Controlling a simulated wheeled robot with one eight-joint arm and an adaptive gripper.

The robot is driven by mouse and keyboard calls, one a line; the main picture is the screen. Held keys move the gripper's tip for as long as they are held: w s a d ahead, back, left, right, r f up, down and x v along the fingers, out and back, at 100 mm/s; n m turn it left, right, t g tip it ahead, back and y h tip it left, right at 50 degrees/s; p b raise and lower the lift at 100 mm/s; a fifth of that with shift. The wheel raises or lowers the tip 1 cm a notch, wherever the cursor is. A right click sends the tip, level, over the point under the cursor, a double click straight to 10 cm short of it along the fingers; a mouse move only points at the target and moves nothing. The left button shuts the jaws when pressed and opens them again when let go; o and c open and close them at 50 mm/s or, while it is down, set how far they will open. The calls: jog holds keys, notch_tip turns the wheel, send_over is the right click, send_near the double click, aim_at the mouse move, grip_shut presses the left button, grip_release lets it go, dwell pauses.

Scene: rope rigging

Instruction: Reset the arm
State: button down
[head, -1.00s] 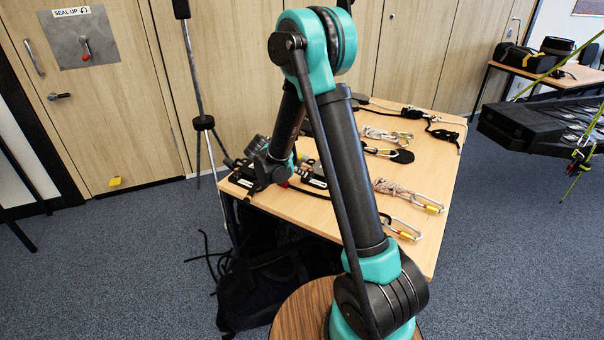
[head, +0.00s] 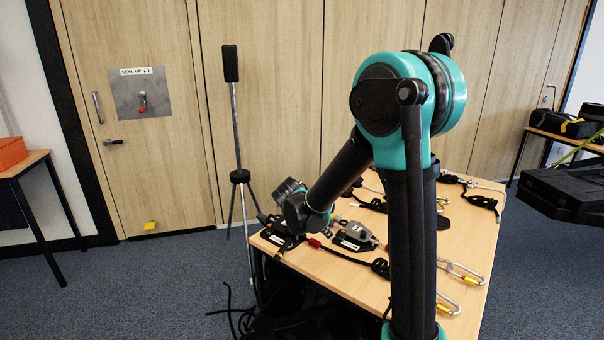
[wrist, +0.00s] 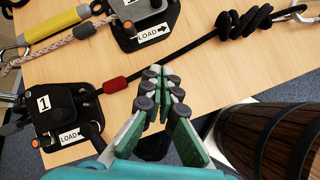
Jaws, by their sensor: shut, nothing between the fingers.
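My arm rises at the right of the head view and bends down to the left over the wooden table (head: 350,285). My gripper (wrist: 162,78) shows in the wrist view with its green, dark-padded fingers closed together and nothing between them. It is above the table near its edge. A black rope device marked 1 (wrist: 62,122) with a LOAD label is to its left. A second black device (wrist: 145,22) with a LOAD label lies beyond it. The gripper's fingertips are hidden or too small to tell in the head view.
A black rope with a red sleeve (wrist: 116,85) runs across the table to a knot. A wooden barrel (wrist: 265,140) stands at the lower right of the wrist view. A tripod stand (head: 238,150) is behind the table. A side table with an orange case (head: 12,153) is at left.

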jog(key=s+d+f+m+y, duration=0.1)
jog(key=s+d+m+y, duration=0.1)
jog(key=s+m, duration=0.5)
jog(key=s+d+f+m+y, duration=0.1)
jog(key=s+d+m+y, duration=0.1)
jog(key=s+m, duration=0.5)
jog(key=s+d+f+m+y, duration=0.2)
jog(key=s+d+m, duration=0.2)
jog(key=s+m, duration=0.3)
jog(key=shift+s+d, duration=0.25)
jog(key=shift+s, duration=0.4)
